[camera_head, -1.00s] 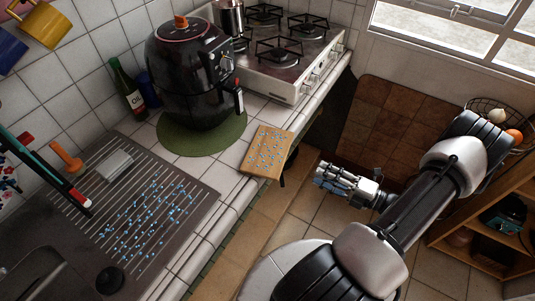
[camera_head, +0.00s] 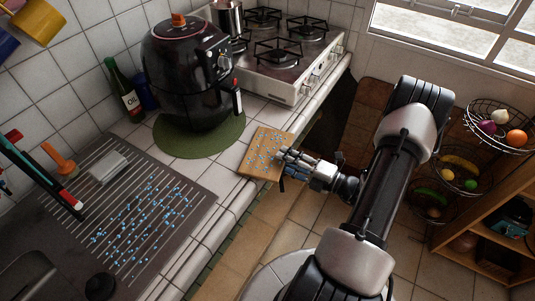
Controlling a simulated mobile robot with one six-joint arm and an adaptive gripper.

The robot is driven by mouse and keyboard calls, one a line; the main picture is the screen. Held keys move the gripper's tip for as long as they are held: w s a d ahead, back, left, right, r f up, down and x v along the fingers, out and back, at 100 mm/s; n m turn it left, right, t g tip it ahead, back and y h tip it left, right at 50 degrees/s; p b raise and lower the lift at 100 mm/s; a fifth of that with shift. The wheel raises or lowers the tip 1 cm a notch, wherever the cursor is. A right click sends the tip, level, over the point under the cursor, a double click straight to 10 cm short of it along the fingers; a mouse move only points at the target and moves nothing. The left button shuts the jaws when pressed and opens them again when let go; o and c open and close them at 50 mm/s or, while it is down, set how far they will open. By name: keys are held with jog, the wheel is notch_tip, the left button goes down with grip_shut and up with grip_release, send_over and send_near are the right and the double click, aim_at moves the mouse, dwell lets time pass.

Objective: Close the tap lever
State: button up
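No tap lever can be made out clearly. At the bottom left are a dark sink edge (camera_head: 25,275) and a round black knob-like piece (camera_head: 100,286); I cannot tell whether either belongs to the tap. My gripper (camera_head: 284,161) is over the front edge of the counter, in front of the wooden board (camera_head: 258,150), far to the right of the sink. Its fingers point left, and their spacing is too small to judge. I see nothing held in it.
A ribbed drainboard (camera_head: 150,215) carries blue droplets. A black air fryer (camera_head: 190,80) stands on a green mat (camera_head: 215,143). Fruit baskets (camera_head: 470,165) hang right. The floor ahead is clear.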

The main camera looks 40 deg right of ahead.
grip_shut()
dwell(0.4)
